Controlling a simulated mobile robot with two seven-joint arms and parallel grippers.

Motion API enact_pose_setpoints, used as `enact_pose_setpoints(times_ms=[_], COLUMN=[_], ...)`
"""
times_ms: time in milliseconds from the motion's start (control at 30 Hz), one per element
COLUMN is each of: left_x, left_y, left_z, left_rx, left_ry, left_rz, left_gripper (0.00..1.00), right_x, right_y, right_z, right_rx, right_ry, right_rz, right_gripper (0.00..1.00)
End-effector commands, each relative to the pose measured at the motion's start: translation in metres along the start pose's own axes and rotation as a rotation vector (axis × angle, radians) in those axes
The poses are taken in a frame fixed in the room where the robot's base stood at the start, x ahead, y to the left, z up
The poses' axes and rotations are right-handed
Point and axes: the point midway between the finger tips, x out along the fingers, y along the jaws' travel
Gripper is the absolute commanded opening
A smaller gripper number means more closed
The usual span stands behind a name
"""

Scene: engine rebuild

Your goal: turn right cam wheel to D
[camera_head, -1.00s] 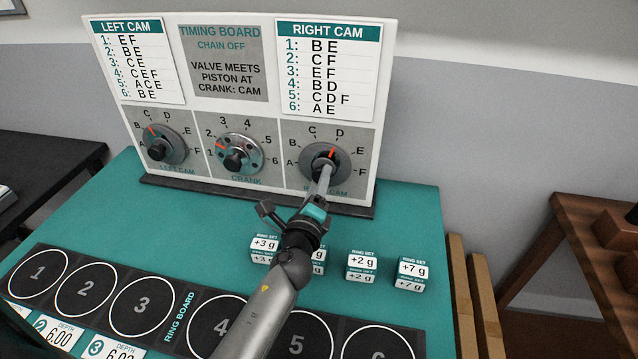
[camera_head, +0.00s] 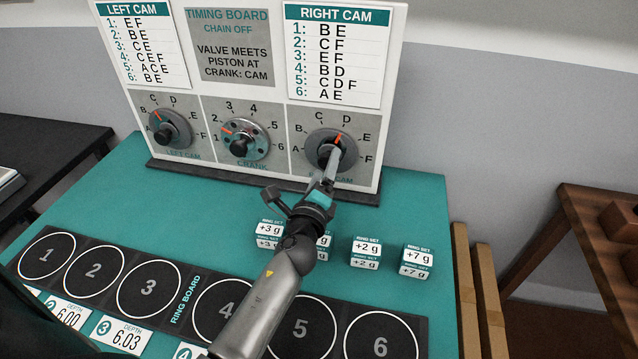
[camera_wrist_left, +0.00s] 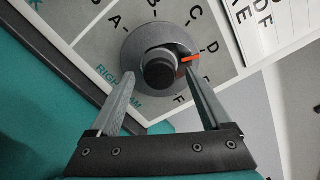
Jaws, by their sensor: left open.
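The right cam wheel (camera_head: 318,143) is a grey dial with a black knob, low on the right of the timing board. Its red pointer (camera_head: 339,139) points up and right, at about D. In the left wrist view the wheel (camera_wrist_left: 137,45) shows its pointer (camera_wrist_left: 189,58) toward D. My left gripper (camera_head: 331,163) is at the knob, partly covering it in the head view. In the wrist view, the open fingers (camera_wrist_left: 160,76) stand on either side of the black knob (camera_wrist_left: 159,73), with gaps between. My right gripper is not in view.
The left cam wheel (camera_head: 170,128) and crank wheel (camera_head: 241,131) are left on the same board. Ring set blocks (camera_head: 366,249) stand on the teal table under my left arm. The ring board (camera_head: 185,300) lies in front. Bare table (camera_head: 415,205) is at right.

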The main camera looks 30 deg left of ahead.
Motion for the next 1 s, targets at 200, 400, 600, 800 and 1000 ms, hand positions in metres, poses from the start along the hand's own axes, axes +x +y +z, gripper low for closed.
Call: enact_pose_setpoints(times_ms=[200, 400, 600, 800, 1000], left_x=[-0.025, -0.060, -0.094, -0.125, -0.144], left_y=[0.001, 0.002, 0.003, 0.002, 0.002], left_z=[-0.001, -0.002, -0.002, -0.001, -0.001], left_rx=[-0.001, -0.001, -0.002, -0.002, -0.001], left_ry=[0.002, 0.002, 0.002, 0.001, 0.001], left_rz=[0.003, 0.003, 0.003, 0.003, 0.002], left_gripper=[0.82, 0.82, 0.82, 0.82, 0.82], right_x=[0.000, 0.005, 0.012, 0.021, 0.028], right_y=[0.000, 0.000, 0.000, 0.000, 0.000], right_z=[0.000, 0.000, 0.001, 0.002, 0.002], right_rx=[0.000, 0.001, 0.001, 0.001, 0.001], right_ry=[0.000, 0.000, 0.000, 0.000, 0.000], right_rz=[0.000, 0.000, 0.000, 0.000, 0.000], right_gripper=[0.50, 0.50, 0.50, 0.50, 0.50])
